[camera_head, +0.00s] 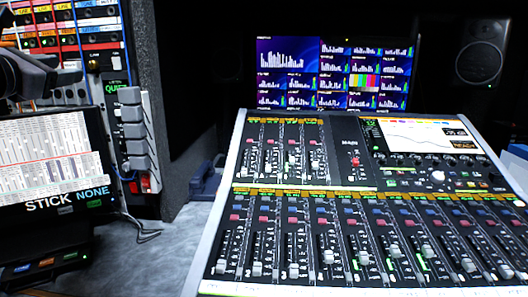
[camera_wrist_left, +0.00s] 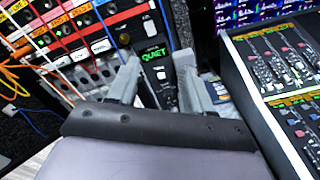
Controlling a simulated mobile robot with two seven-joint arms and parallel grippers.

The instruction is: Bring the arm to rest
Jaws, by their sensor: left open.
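My left gripper (camera_head: 60,76) comes in at the left edge of the head view, in front of the patch panel and above a tilted screen. In the left wrist view its two grey fingers (camera_wrist_left: 158,85) stand apart with nothing held between them. Past the fingers I see a dark panel with a green QUIET sign (camera_wrist_left: 154,54). The same sign (camera_head: 116,84) shows in the head view, to the right of the gripper. My right gripper is in neither view.
A patch panel (camera_head: 98,38) with coloured cables stands behind the gripper. The tilted screen (camera_head: 45,155) reads STICK NONE. A large mixing console (camera_head: 345,185) fills the right. Bare grey surface (camera_head: 180,235) lies between screen and console.

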